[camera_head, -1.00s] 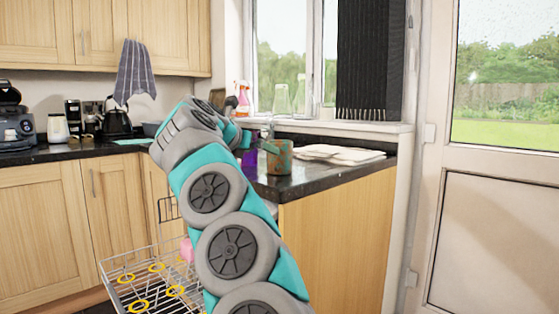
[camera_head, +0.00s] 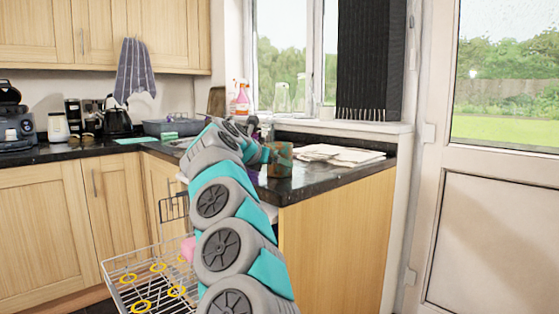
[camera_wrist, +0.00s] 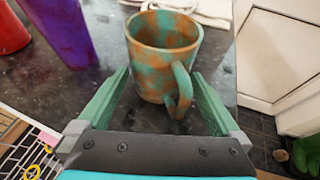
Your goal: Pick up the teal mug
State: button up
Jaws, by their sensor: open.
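The teal mug (camera_wrist: 152,62) is mottled teal and orange-brown and stands upright on the dark granite counter. In the wrist view it sits just ahead of and partly between the fingers, with its handle (camera_wrist: 182,85) toward me. In the head view the mug (camera_head: 279,160) is at the counter's corner, partly hidden by my arm. My gripper (camera_wrist: 158,100) is open, with one green finger on each side of the mug's lower part and handle. I cannot tell whether either finger touches it.
A purple cup (camera_wrist: 62,28) and a red item (camera_wrist: 10,30) stand left of the mug. Folded cloths (camera_head: 340,154) lie behind it. A wire dish rack (camera_head: 150,275) is below at left. The counter's right edge drops to the floor.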

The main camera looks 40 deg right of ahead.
jog(key=shift+c, duration=0.4)
jog(key=c, duration=1.2)
jog(key=shift+c, duration=0.2)
jog(key=shift+r, duration=0.15)
